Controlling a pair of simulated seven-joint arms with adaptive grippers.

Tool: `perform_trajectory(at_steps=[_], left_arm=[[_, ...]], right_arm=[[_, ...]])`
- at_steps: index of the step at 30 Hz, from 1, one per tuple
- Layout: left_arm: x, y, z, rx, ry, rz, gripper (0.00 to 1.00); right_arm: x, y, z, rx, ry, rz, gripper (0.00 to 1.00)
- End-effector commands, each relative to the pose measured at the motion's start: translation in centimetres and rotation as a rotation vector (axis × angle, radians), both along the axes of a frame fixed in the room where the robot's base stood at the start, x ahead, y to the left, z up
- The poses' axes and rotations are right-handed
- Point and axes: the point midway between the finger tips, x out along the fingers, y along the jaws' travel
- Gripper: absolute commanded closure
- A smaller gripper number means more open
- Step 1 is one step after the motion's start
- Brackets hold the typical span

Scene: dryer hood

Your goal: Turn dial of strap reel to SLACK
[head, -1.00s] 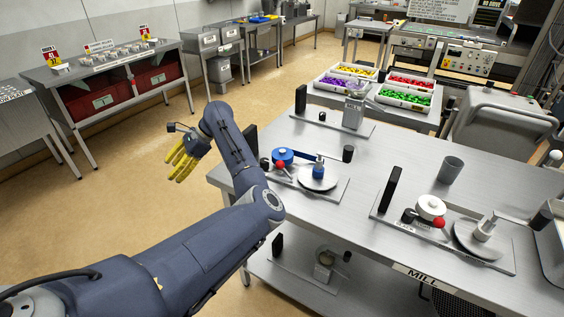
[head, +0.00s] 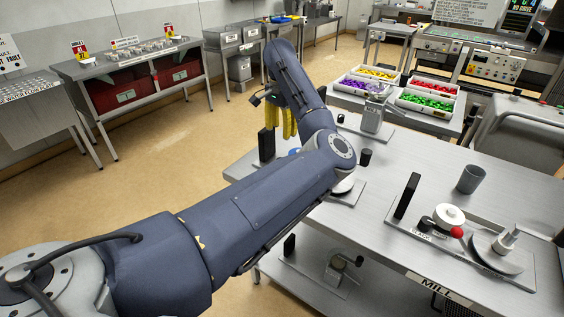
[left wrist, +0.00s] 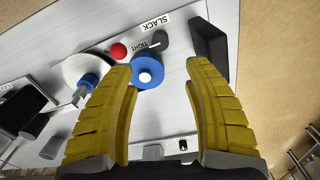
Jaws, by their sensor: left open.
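In the left wrist view a strap reel shows a blue drum (left wrist: 147,72), a red ball knob (left wrist: 118,51) and a small dark dial (left wrist: 159,40). The dial has a pale pointer line and sits beside SLACK (left wrist: 157,24) and TIGHT labels; I cannot tell exactly where it points. My left gripper (left wrist: 159,69) is open and empty, its yellow fingers over the plate with the drum in the gap between them. In the head view the left gripper (head: 283,122) is at the table's far-left corner, and my arm hides most of this reel.
A similar unit with a white drum (head: 449,217) and red ball (head: 457,232) stands on the right of the table (head: 400,165). A black upright block (left wrist: 208,50) stands close to the right finger. A grey cup (head: 471,179) and a metal device (head: 372,115) stand farther back.

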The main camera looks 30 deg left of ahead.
Motion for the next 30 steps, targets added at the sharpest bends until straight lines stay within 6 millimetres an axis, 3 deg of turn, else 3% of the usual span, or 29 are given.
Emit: perform_trajectory(at_steps=[15,24,30], left_arm=[[-0.1,0.1,-9.5,0.003,0.005,-0.003,0.48],[-0.1,0.1,-12.8,0.002,0.003,-0.001,0.48],[0.0,0.1,-13.6,0.002,0.001,-0.002,0.48]], right_arm=[[0.1,0.0,0.0,0.0,-0.001,0.0,0.56],[0.1,0.0,0.0,-0.001,-0.001,0.0,0.56],[0.1,0.0,0.0,-0.001,-0.001,0.0,0.56]])
